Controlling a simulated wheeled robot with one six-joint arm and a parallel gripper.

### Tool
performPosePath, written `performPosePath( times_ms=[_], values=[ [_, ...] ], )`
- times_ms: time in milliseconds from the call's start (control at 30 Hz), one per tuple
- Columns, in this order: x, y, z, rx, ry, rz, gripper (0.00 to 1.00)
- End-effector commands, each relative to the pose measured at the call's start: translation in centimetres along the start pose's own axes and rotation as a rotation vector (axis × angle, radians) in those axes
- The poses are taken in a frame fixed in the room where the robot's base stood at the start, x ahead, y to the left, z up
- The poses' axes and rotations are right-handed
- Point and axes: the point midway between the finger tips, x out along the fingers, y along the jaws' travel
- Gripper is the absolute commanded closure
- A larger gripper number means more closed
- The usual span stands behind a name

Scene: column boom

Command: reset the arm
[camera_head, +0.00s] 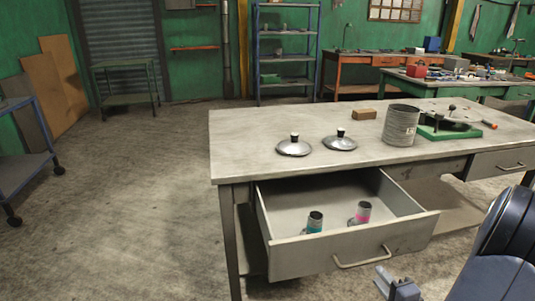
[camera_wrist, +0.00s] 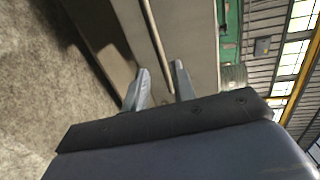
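My gripper (camera_head: 393,280) is in the lower right of the head view, just in front of the pulled-out drawer. In the wrist view my gripper (camera_wrist: 160,68) shows two fingers spread apart with nothing held between them. The open drawer (camera_head: 290,257) has a bar handle (camera_head: 362,260) on its front, up and left of my gripper. A long bar that looks like the handle (camera_wrist: 153,35) runs toward the gap between the fingers in the wrist view. Whether it touches them is hard to tell, but in the head view they look apart.
Two mugs, teal-banded (camera_head: 314,222) and pink-banded (camera_head: 362,213), stand in the drawer. The workbench (camera_head: 250,145) holds two lids (camera_head: 294,146) (camera_head: 340,141), a metal can (camera_head: 401,125), a wooden block (camera_head: 364,114) and a green-based tool (camera_head: 450,132).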

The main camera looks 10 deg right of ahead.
Motion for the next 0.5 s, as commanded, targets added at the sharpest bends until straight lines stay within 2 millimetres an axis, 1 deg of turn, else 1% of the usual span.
performPosePath(
  times_ms=[33, 300, 500],
  values=[
    [0.9, 0.1, 0.1, -0.002, -0.005, -0.001, 0.75],
    [4.9, 0.1, 0.1, -0.001, -0.005, -0.001, 0.75],
    [7.1, 0.0, 0.1, 0.000, -0.003, -0.001, 0.75]
  ],
)
